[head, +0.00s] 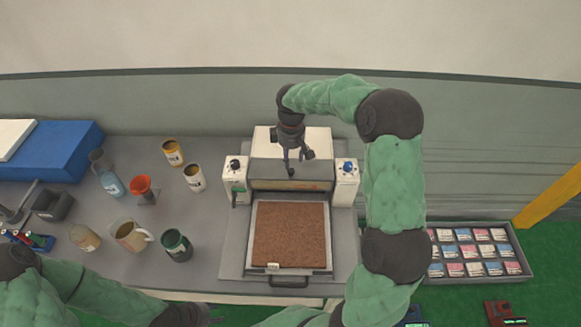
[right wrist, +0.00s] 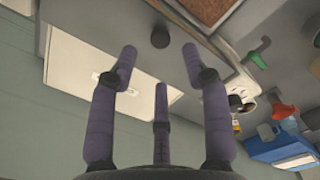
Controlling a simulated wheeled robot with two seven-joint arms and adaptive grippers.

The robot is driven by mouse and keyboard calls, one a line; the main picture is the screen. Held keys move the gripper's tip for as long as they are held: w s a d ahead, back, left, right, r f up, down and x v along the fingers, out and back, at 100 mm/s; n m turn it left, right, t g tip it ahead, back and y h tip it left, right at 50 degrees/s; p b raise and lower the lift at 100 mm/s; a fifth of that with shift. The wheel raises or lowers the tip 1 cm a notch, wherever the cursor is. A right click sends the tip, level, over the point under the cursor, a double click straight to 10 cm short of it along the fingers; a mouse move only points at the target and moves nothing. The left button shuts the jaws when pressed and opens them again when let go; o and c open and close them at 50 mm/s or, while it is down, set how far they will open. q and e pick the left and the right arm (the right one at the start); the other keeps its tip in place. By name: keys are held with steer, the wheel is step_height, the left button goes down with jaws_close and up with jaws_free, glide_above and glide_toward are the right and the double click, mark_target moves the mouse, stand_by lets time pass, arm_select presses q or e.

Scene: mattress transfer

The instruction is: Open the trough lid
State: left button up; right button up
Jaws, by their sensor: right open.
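The machine with the trough stands at the middle of the bench. Its grey cover (head: 265,168), which looks like the trough lid, lies closed in front of a white panel (head: 265,136). In the right wrist view the grey cover carries a round dark knob (right wrist: 160,38), and the white panel (right wrist: 75,70) lies beside it. My right gripper (head: 297,162) is open and empty above the cover, pointing down. In the right wrist view its fingers (right wrist: 158,70) spread around the knob's direction; contact cannot be told. My left gripper (head: 205,314) is low at the bench's front edge, its fingers unclear.
White side boxes with knobs (head: 347,180) flank the cover. A brown mat (head: 290,235) lies in a tray with a front handle (head: 289,282). Cups, jars and a jug (head: 131,236) stand to the left. A blue box (head: 60,145) is far left.

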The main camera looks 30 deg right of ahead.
mark_target(291, 170)
step_height(291, 170, down, 6)
steer(key=shift+r, duration=0.1)
stand_by(0.4)
jaws_close()
